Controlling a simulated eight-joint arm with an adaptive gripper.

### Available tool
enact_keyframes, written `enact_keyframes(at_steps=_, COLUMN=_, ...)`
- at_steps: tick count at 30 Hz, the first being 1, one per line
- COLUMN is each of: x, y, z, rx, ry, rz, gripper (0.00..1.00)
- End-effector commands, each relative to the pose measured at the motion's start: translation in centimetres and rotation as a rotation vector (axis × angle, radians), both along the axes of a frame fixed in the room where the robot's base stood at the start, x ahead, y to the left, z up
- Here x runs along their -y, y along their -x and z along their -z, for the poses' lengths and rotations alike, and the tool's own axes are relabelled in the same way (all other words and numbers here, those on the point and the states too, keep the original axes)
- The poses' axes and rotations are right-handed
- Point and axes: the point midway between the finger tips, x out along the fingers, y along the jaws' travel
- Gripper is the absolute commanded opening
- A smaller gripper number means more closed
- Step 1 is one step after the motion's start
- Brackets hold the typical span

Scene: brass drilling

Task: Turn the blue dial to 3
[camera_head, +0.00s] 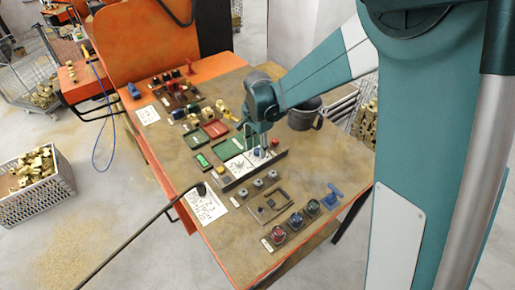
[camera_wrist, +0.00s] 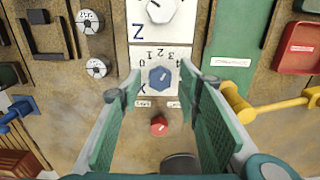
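A yellow handle (camera_wrist: 245,110) lies close right of my finger. Red, green and blue knobs (camera_head: 297,220) stand at the table's front.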

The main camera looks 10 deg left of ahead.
Motion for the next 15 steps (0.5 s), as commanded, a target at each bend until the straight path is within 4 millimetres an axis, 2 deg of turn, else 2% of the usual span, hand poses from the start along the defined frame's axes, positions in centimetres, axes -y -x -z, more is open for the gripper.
enact_keyframes(at_steps=8, x=0.0, y=0.0, z=-1.1, rx=0.0, ry=0.0, rz=0.0, gripper=0.34)
enact_keyframes(at_steps=15, x=0.0, y=0.0, z=-3.8, rx=0.0, ry=0.0, rz=0.0, gripper=0.34)
